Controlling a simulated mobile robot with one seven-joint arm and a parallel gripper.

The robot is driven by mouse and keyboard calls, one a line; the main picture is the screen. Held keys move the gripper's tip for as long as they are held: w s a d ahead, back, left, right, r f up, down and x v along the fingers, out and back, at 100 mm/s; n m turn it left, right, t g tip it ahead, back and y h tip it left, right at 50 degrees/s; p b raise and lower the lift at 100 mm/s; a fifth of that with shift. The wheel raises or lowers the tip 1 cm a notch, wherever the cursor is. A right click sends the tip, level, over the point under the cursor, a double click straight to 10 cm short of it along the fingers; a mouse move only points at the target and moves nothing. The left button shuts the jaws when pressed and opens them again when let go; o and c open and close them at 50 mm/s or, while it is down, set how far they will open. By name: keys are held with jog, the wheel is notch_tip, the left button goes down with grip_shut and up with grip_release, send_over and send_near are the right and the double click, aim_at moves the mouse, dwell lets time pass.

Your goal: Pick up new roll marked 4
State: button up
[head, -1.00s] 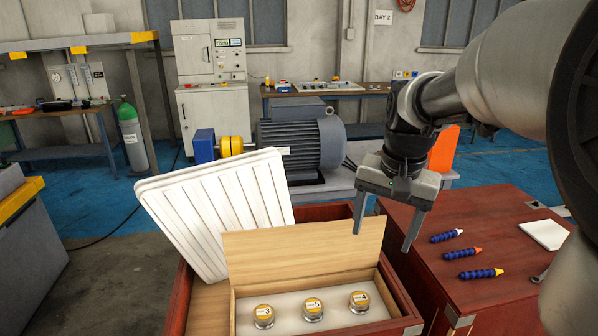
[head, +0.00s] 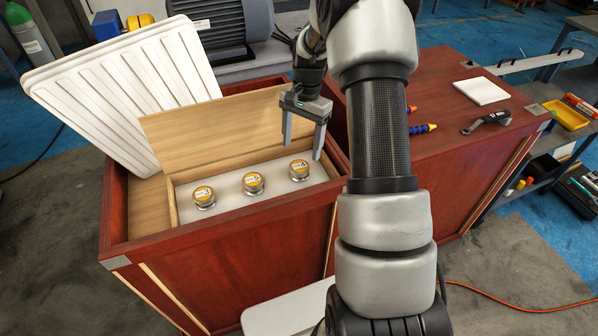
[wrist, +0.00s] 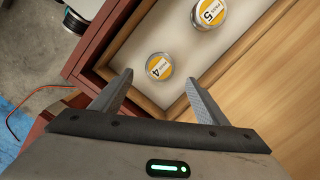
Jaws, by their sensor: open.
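The roll marked 4 (head: 299,170) is a small silver cylinder with a yellow and white label. It stands at the right end of a row of three in an open wooden box. In the wrist view, the roll marked 4 (wrist: 159,66) lies just beyond and between my fingertips. The roll marked 5 (head: 253,183) stands in the middle, and it also shows in the wrist view (wrist: 208,14). The roll marked 3 (head: 204,197) is at the left. My gripper (head: 301,152) is open and empty, pointing down above the box near the roll marked 4.
The wooden box (head: 172,205) sits in a red cabinet (head: 215,240), with its raised lid (head: 205,130) behind the rolls. A white ribbed panel (head: 120,85) leans at the back left. A red top at right holds a white pad (head: 480,91) and a dark tool (head: 487,121).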

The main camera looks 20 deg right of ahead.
aim_at(299, 166)
jog(key=f, duration=0.5)
jog(key=a+f, duration=0.1)
jog(key=f, duration=0.2)
jog(key=shift+s+f+b, duration=0.25)
jog(key=shift+s+b, duration=0.05)
jog(key=c, duration=1.6)
